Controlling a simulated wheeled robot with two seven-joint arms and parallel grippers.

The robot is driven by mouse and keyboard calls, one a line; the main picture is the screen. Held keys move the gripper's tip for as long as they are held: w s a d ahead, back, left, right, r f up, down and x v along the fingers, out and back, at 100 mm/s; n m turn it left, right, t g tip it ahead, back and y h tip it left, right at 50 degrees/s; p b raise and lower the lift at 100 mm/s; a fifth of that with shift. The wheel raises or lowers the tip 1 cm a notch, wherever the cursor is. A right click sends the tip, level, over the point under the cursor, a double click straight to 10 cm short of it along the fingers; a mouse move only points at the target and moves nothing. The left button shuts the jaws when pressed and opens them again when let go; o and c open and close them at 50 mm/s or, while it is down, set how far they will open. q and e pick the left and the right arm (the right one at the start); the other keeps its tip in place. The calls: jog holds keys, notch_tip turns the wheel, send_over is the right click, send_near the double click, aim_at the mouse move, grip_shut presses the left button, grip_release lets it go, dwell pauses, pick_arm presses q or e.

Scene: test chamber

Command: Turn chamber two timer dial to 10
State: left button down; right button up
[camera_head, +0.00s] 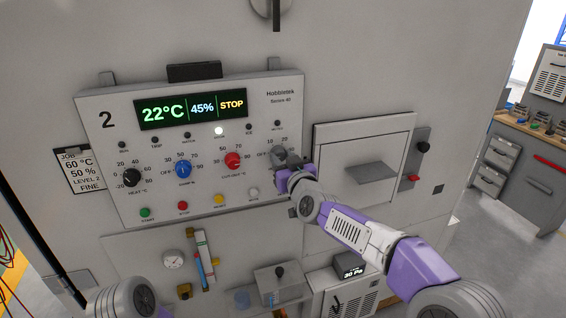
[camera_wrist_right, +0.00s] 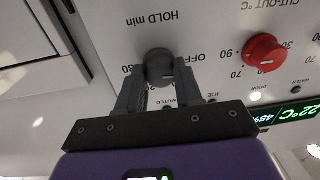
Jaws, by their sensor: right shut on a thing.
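The chamber panel (camera_head: 120,150) carries a large 2 and a display (camera_head: 190,109) reading 22°C, 45% and STOP. The timer dial, a grey knob (camera_wrist_right: 158,62), sits under the upside-down words HOLD min in the right wrist view, with OFF beside it. In the head view the dial (camera_head: 279,155) is at the panel's right, partly covered by my right gripper (camera_head: 288,163). My right gripper is shut on the dial, one finger on each side of it in the wrist view (camera_wrist_right: 158,80). The dial's pointer cannot be made out. My left gripper is not in view.
The red cut-out knob (camera_head: 232,160) is just left of the timer dial, with a blue knob (camera_head: 183,169) and a black knob (camera_head: 131,177) further left. Coloured buttons line the panel's lower edge. A grey hatch (camera_head: 345,140) with a protruding handle is to the right.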

jog(key=m+b, duration=0.2)
jog(key=m, duration=0.2)
jog(key=shift+f, duration=0.15)
jog(key=m+b, duration=0.1)
jog(key=m, duration=0.3)
jog(key=shift+a+b, duration=0.1)
jog(key=shift+b, duration=0.3)
jog(key=shift+m+b, duration=0.35)
jog(key=shift+m, duration=1.15)
jog(key=o, duration=1)
jog(key=shift+t, duration=0.4)
jog(key=shift+o, duration=0.2)
jog(key=shift+s, duration=0.1)
jog(key=b+v, duration=0.2)
jog(key=v, duration=0.5)
jog(key=shift+s, duration=0.2)
